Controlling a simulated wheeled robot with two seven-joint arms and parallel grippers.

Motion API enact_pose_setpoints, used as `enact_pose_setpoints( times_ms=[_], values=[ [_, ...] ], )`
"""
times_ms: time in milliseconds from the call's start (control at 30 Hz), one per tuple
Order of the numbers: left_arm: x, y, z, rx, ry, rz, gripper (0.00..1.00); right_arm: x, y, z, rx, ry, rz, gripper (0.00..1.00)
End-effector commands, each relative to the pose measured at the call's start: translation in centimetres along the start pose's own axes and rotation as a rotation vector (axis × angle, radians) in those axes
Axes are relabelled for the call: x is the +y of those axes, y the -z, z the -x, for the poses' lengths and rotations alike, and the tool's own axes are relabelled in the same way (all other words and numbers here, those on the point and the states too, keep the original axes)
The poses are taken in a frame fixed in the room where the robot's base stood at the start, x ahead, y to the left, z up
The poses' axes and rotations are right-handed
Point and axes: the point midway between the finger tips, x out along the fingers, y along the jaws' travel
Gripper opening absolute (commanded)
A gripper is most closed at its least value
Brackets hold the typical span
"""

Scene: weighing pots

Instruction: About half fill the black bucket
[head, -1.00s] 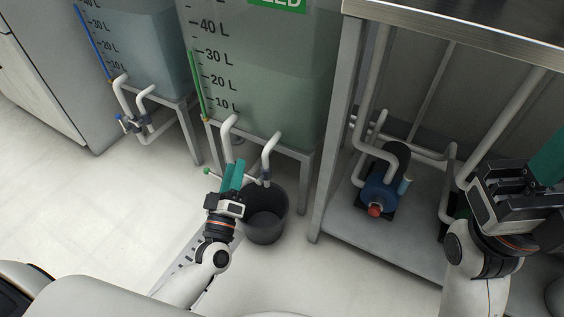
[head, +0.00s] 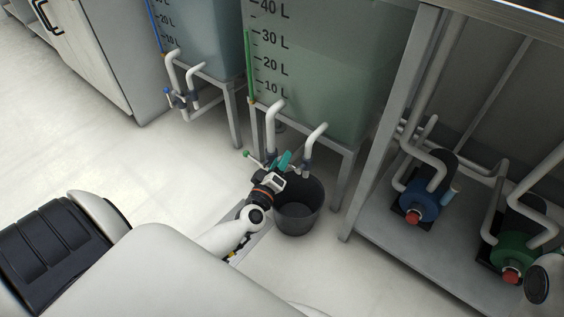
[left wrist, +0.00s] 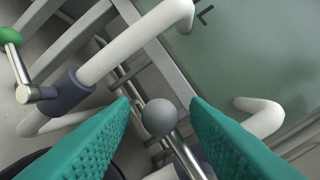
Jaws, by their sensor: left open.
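The black bucket (head: 297,222) stands upright on the floor under the pipes of the tank with pale green liquid (head: 320,95). The bottom of its inside looks dark, and I cannot tell if it holds liquid. My left gripper (head: 286,159) is open at the tank's valves, above the bucket's far left rim. In the left wrist view its teal fingers (left wrist: 160,125) stand on either side of a grey ball knob (left wrist: 159,117) on a metal lever, with gaps on both sides. A second lever has a green knob (left wrist: 10,35), left of the fingers.
A second tank with bluish liquid (head: 208,40) stands to the left. A metal bench (head: 372,160) at the right holds a blue pump (head: 420,200) and a green pump (head: 510,250) on its lower shelf. The floor at left is clear.

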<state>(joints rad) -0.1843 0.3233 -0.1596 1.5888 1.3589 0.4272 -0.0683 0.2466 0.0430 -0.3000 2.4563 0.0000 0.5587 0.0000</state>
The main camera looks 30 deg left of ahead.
Motion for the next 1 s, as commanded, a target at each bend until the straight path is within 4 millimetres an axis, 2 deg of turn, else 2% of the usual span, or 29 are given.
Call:
enact_pose_setpoints(
  times_ms=[133, 433, 700, 1000],
  values=[
    [0.03, 0.03, -1.02, 0.0, 0.0, 0.001, 0.42, 0.06, -0.17, -0.14, -0.011, -0.004, 0.001, 0.36],
    [-0.06, 0.0, -1.2, 0.001, 0.0, 0.001, 0.42, 0.06, -0.16, -0.22, -0.012, -0.004, 0.001, 0.36],
    [-0.05, 0.02, -1.17, 0.001, 0.0, 0.001, 0.0, 0.07, -0.16, -0.21, -0.011, -0.004, 0.001, 0.36],
    [-0.05, 0.06, -1.12, 0.002, 0.001, -0.012, 0.0, 0.05, -0.15, -0.34, -0.012, -0.004, 0.001, 0.36]
  ],
)
